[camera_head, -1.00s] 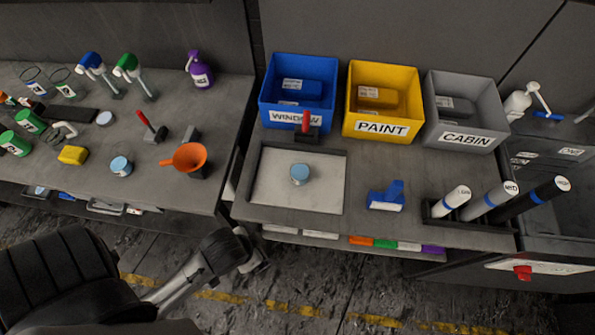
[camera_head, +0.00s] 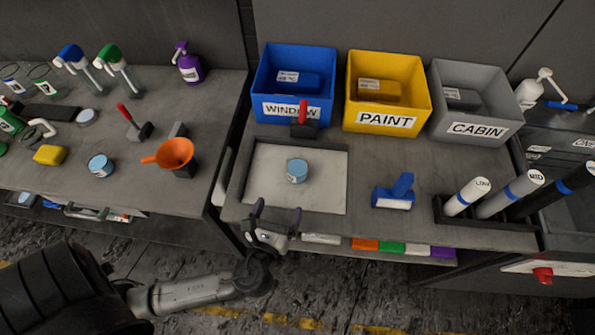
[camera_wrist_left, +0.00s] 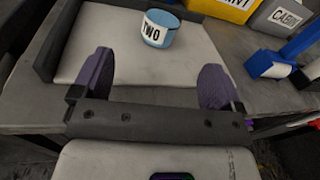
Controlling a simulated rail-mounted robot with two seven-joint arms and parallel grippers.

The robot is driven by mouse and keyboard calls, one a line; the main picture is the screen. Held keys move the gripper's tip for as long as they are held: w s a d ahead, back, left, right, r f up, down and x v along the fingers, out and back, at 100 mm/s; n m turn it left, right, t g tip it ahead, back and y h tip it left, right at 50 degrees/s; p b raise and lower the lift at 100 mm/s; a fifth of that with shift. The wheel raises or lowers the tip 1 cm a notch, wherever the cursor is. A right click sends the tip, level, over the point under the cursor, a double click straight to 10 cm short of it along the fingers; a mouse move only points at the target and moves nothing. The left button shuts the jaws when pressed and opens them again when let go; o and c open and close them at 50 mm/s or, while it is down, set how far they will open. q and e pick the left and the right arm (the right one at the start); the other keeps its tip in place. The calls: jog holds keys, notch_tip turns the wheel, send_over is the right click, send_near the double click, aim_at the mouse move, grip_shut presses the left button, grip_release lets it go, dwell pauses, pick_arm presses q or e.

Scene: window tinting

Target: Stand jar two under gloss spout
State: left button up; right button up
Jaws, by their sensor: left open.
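Jar two, a small light-blue jar (camera_head: 297,171), stands upright on the pale inset tray (camera_head: 318,202) of the middle bench. In the left wrist view the jar (camera_wrist_left: 160,31) shows a white label reading TWO. My left gripper (camera_head: 275,213) is open and empty at the front edge of the tray, short of the jar. In the left wrist view its two purple-padded fingers (camera_wrist_left: 158,85) are spread, with the jar beyond them. Another blue-lidded jar (camera_head: 101,166) stands on the left bench. I cannot make out a gloss spout. My right gripper is not in view.
Blue WINDOW (camera_head: 293,85), yellow PAINT (camera_head: 388,92) and grey CABIN (camera_head: 475,102) bins line the back. A red-handled tool (camera_head: 304,118) stands behind the tray. A blue holder (camera_head: 393,192) and a rack of rolls (camera_head: 480,210) are right. An orange funnel (camera_head: 174,154) is left.

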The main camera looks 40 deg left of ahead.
aim_at(294, 175)
pick_arm(q)
jog(key=shift+d+f+m, duration=0.1)
jog(key=shift+d+m, duration=0.05)
jog(key=shift+m, duration=0.35)
jog(key=shift+w+t, duration=0.3)
jog(key=shift+w, duration=0.05)
jog(key=x, duration=0.6)
jog(key=shift+w+b, duration=0.25)
jog(key=shift+b, duration=0.05)
jog(key=shift+b+x, duration=0.3)
jog(key=shift+x, duration=3)
